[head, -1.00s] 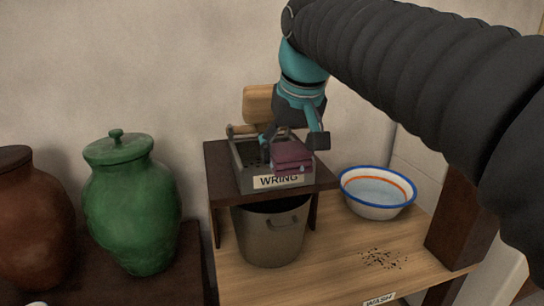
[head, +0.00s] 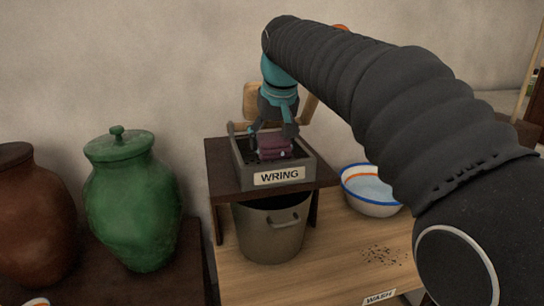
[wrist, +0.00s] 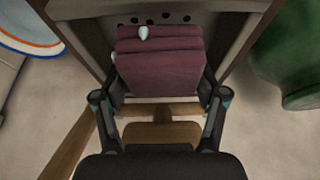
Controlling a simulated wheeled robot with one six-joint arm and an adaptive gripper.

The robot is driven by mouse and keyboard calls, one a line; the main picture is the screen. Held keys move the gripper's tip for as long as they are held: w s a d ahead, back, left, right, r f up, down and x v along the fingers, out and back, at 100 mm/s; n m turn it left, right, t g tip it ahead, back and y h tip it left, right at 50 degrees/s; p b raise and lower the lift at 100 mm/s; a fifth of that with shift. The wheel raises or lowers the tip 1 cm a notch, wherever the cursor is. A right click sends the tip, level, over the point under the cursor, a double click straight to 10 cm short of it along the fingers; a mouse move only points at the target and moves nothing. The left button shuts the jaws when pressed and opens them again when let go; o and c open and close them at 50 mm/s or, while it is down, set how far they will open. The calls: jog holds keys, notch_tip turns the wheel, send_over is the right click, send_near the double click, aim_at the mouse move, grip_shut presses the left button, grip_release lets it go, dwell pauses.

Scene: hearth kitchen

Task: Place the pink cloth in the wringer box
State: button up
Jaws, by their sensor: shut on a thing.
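The pink cloth (head: 274,150), a folded dark pink bundle, is held between the fingers of my gripper (head: 273,134). The wringer box (head: 247,176) is a grey open box with a WRING label on its front, on a dark raised shelf. The cloth is inside the box's outline, low between its walls; whether it touches the floor I cannot tell. In the wrist view the cloth (wrist: 162,68) sits between both fingers of my gripper (wrist: 160,88), with a small pale drop-like spot on it. Holes in the box floor show beyond it.
A metal pot (head: 268,232) stands under the dark shelf (head: 219,160). A white basin (head: 368,205) with a blue rim and water is at right, partly behind my arm. Dark specks (head: 382,255) lie on the wooden counter. A green lidded jar (head: 132,205) and brown jar (head: 35,220) stand left.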

aim_at(272, 151)
jog(key=shift+w+f+b, duration=0.2)
jog(key=shift+f+b, duration=0.35)
jog(key=shift+f, duration=1.35)
jog(key=shift+f, duration=0.1)
jog(key=o, duration=1.4)
jog(key=shift+s+r, duration=0.15)
jog(key=shift+r, duration=0.35)
jog(key=p+v, duration=0.2)
jog(key=v, duration=0.9)
jog(key=shift+s, duration=0.15)
